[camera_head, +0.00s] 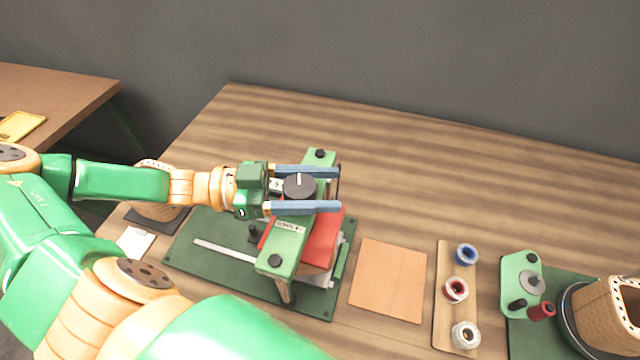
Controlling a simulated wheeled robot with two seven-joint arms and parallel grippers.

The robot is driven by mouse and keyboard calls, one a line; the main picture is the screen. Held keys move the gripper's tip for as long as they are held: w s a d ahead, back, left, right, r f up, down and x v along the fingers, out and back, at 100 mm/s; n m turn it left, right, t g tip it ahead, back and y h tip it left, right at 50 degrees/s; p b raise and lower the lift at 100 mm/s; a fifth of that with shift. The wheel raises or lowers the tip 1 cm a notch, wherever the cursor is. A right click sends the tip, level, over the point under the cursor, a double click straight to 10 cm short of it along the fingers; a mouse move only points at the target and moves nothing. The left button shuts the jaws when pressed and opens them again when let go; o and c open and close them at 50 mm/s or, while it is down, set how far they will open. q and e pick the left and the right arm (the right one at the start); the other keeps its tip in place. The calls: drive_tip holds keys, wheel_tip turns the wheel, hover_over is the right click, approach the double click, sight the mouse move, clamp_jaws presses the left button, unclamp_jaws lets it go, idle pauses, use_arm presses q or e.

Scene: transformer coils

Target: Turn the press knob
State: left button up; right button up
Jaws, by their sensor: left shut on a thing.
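The press knob (299,187) is a round black knob with a white pointer line, on top of the green press (283,252) in the head view. The pointer line points toward the back of the table. My left gripper (322,189) comes in from the left, with one blue finger behind the knob and one in front of it. It is shut on the knob. A red block (322,238) sits under the green top bar of the press. My right gripper is not in view.
The press stands on a dark green base plate (220,270). To its right are a tan sheet (390,280), a wooden strip (442,300) with several wire spools, and a green winding device (521,275). The back of the table is clear.

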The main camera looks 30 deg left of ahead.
sight(283, 186)
use_arm(q)
drive_tip(key=shift+s+d+m+g+h+p, duration=0.15)
drive_tip(key=shift+m+g+h, duration=0.25)
drive_tip(key=shift+m+g, duration=0.25)
drive_tip(key=shift+s+a+m+g+h+p, duration=0.15)
drive_tip(key=shift+m+g+h, duration=0.3)
drive_tip(key=shift+g, duration=0.4)
drive_tip(key=shift+d, duration=0.1)
drive_tip(key=o, duration=1.4)
drive_tip(key=shift+c, duration=0.2)
drive_tip(key=shift+a+f, duration=0.15)
drive_tip(key=shift+a, duration=0.1)
drive_tip(key=b+v, duration=0.2)
drive_tip(key=v, duration=0.4)
drive_tip(key=shift+s+a+b, duration=0.1)
drive_tip(key=shift+b, duration=0.25)
drive_tip(key=shift+s+a, duration=0.1)
drive_tip(key=shift+a, duration=0.1)
